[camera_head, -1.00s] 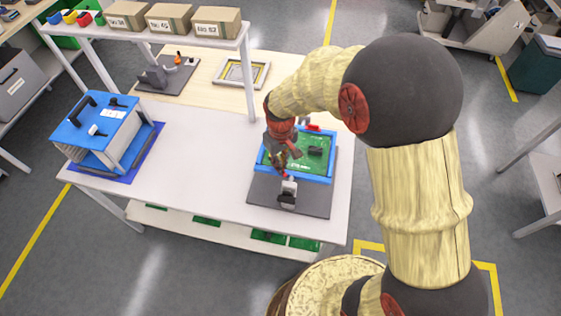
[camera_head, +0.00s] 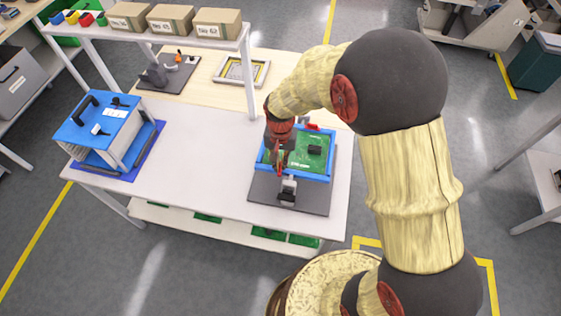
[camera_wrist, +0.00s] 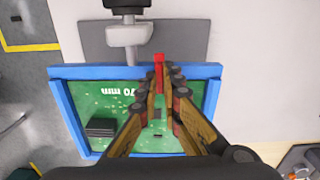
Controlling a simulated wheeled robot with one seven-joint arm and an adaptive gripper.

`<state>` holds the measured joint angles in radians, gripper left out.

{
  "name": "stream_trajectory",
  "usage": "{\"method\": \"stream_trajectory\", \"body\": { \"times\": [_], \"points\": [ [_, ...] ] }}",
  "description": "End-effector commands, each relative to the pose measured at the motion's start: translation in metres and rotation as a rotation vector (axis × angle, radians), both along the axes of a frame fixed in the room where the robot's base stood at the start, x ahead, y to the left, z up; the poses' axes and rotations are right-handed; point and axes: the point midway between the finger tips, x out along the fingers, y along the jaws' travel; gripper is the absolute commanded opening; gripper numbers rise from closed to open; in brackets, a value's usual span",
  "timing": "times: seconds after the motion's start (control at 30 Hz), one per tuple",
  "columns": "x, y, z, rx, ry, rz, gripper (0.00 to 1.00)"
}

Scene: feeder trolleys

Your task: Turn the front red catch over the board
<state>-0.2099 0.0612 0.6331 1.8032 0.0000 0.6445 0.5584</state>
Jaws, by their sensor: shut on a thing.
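The green board (camera_head: 312,160) lies in a blue frame (camera_head: 331,165) on a dark plate. It also shows in the wrist view (camera_wrist: 85,98). The front red catch (camera_wrist: 159,72) is a small red bar at the frame's front edge. It lies across the blue rim, with its inner end reaching between my fingertips toward the board. My gripper (camera_head: 279,168) is low over the front left of the frame. In the wrist view my gripper (camera_wrist: 164,82) is shut on the catch. The fingers hide part of the board and the catch's inner end.
A toggle clamp (camera_head: 287,190) stands in front of the frame, close to my fingers. A second red catch (camera_head: 313,127) is at the back edge. A blue box-shaped fixture (camera_head: 98,125) stands at the left. The white tabletop (camera_head: 195,160) between is clear.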

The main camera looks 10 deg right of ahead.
Motion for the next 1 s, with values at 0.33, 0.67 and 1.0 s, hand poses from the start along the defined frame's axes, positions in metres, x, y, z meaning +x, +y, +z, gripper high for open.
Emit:
{"method": "stream_trajectory", "body": {
  "times": [0.33,0.67,1.0],
  "points": [
    [0.0006,0.0002,0.0005,0.001,-0.001,-0.056,0.00],
    [0.0006,0.0002,0.0004,0.001,-0.001,-0.057,0.00],
    [0.0003,0.0001,0.0002,0.001,-0.001,-0.056,0.25]
  ]
}}
